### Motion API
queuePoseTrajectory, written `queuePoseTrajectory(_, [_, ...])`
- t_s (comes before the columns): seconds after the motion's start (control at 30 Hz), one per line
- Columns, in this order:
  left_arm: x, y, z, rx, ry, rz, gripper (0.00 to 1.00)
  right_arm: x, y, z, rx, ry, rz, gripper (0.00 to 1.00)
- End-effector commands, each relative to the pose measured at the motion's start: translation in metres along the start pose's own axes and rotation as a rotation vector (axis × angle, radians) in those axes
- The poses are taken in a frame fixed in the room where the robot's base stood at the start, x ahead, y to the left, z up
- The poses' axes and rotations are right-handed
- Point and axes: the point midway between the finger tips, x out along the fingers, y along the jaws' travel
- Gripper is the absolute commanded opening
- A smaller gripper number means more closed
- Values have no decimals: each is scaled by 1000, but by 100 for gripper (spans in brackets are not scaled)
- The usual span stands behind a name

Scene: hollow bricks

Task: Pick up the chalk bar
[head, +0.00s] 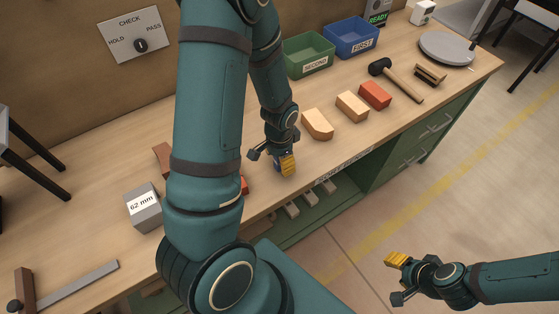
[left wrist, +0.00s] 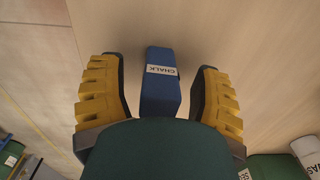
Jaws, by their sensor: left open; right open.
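The chalk bar is a blue block with a white label reading CHALK; it shows in the left wrist view (left wrist: 160,97), lying on the wooden bench. My left gripper (left wrist: 162,78) is open, with one yellow-padded finger on each side of the bar and a gap to each. In the head view my left gripper (head: 286,164) points down at the bench near its front edge, and only a bit of blue shows beside its finger. My right gripper (head: 398,272) is open and empty, out over the floor at the lower right.
Tan blocks (head: 317,124), a red block (head: 375,95) and a mallet (head: 402,84) lie right of my left gripper. A green bin (head: 308,57) and a blue bin (head: 350,38) stand behind. A grey 62 mm block (head: 144,208) stands at the left.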

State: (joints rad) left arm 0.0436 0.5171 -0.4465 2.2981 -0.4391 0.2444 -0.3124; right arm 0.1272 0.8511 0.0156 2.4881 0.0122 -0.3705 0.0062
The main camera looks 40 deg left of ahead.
Motion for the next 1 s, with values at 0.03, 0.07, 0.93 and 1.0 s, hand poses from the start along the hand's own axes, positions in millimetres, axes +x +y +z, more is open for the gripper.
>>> queuePoseTrajectory(0.03, [8, 1, 1, 0, -4, 2, 64, 2, 1, 1, 0, -2, 0, 47])
queuePoseTrajectory(0.07, [11, 1, 1, 0, -4, 1, 64, 3, 1, 1, -1, -2, 0, 47])
queuePoseTrajectory(0.93, [16, 1, 1, 0, -1, 1, 0, 3, 1, 1, -1, -3, 0, 47])
queuePoseTrajectory(1.0, [15, 1, 1, 0, -1, 1, 0, 3, 1, 1, -1, -3, 0, 47])
